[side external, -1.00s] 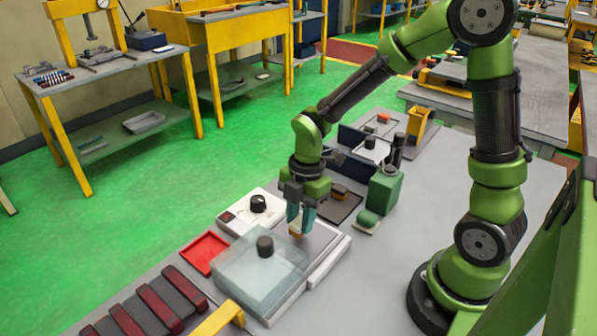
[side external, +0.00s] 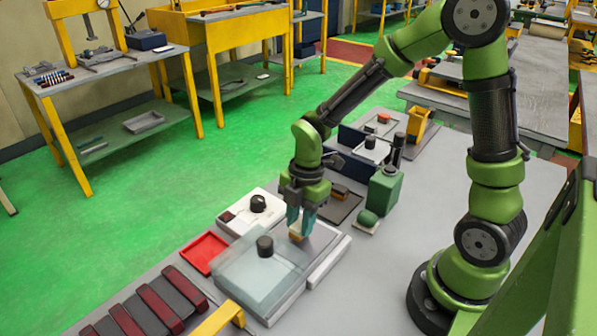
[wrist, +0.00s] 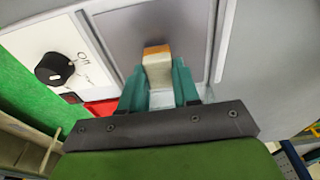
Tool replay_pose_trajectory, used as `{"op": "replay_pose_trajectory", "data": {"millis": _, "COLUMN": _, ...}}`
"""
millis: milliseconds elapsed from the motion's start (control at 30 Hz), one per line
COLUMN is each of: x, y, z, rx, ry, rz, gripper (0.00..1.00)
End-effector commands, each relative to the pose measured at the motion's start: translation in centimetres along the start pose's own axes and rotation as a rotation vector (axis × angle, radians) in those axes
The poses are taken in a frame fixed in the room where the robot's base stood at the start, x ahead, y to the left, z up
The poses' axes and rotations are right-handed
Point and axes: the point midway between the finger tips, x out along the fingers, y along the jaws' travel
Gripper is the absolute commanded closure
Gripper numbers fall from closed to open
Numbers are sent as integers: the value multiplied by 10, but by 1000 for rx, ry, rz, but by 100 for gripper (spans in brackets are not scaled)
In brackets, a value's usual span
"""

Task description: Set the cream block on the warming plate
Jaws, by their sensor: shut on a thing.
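The cream block (wrist: 157,68) has an orange-brown end and sits between the teal fingers of my gripper (wrist: 160,88) in the wrist view. In the side view my gripper (side external: 300,222) points down with the block (side external: 296,236) at its fingertips. The block is over the bare grey surface of the warming plate (side external: 324,236), which also shows in the wrist view (wrist: 200,40). The block is at or very near the plate's surface; I cannot tell whether it touches. My fingers hide part of the block.
A clear cover with a black knob (side external: 265,246) stands close in front of my gripper. A white control box with a black dial (side external: 258,203) is at left, near a red tray (side external: 204,252). A green bottle (side external: 384,190) stands behind, to the right.

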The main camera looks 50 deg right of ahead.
Motion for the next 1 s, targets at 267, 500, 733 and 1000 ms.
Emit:
{"op": "replay_pose_trajectory", "data": {"millis": 267, "x": 4, "y": 0, "z": 1, "rx": 0, "ry": 0, "rz": 0, "gripper": 100}}
{"op": "replay_pose_trajectory", "data": {"millis": 500, "x": 5, "y": 0, "z": 1, "rx": 0, "ry": 0, "rz": -1, "gripper": 100}}
{"op": "replay_pose_trajectory", "data": {"millis": 733, "x": 6, "y": 0, "z": 1, "rx": 0, "ry": 0, "rz": 0, "gripper": 100}}
{"op": "replay_pose_trajectory", "data": {"millis": 1000, "x": 6, "y": 0, "z": 1, "rx": 0, "ry": 0, "rz": 0, "gripper": 61}}
